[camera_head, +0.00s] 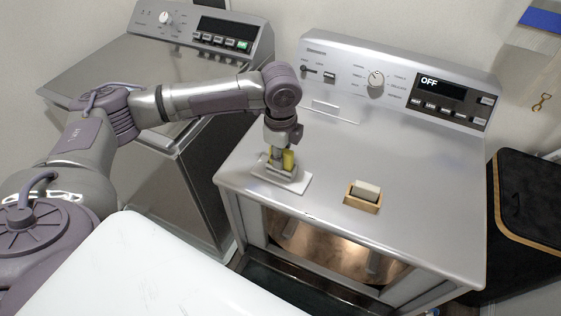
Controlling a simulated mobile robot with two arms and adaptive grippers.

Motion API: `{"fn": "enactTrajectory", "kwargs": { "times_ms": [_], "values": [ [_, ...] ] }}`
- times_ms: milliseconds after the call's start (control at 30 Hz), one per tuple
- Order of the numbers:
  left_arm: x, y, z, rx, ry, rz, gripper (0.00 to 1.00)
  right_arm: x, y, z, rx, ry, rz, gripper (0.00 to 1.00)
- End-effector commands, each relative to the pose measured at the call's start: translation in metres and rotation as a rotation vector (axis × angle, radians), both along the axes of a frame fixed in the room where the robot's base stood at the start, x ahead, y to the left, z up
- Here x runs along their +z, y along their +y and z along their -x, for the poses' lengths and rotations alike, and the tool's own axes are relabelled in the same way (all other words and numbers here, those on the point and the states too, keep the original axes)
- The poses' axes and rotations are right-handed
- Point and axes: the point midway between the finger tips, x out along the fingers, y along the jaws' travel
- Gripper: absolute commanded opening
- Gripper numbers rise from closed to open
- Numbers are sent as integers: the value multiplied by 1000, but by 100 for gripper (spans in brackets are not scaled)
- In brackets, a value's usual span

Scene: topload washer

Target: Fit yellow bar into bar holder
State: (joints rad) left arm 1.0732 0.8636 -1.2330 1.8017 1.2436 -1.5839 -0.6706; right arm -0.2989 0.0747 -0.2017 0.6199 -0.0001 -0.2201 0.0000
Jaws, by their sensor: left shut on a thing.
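A small yellow bar (289,161) is between the fingers of my left gripper (278,160), which points down over the left part of the dryer top. The gripper is shut on the bar. A flat pale grey holder (299,185) lies directly under the gripper. The bar is over or inside this holder; I cannot tell whether it touches it, as the fingers hide part of both. My right gripper is not in view.
A wooden holder (363,205) with a cream bar (367,190) in it stands to the right on the dryer top (420,220). The control panel (400,85) rises behind. A washer (110,65) stands at the left. The dryer top's right side is clear.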

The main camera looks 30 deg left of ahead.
Motion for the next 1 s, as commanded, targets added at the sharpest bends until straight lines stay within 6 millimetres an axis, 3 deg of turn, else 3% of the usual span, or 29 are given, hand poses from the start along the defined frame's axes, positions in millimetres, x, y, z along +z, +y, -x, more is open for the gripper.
{"fn": "enactTrajectory", "kwargs": {
  "times_ms": [600, 633, 767, 1000],
  "values": [
    [-21, -2, 5, -4, 19, 0, 0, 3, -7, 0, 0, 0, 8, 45],
    [-21, -2, 6, -4, 20, 0, 22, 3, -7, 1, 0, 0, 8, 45],
    [-21, -2, 5, -4, 20, 1, 43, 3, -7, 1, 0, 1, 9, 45],
    [-21, -2, 6, -5, 21, -1, 45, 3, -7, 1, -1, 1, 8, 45]
  ]
}}
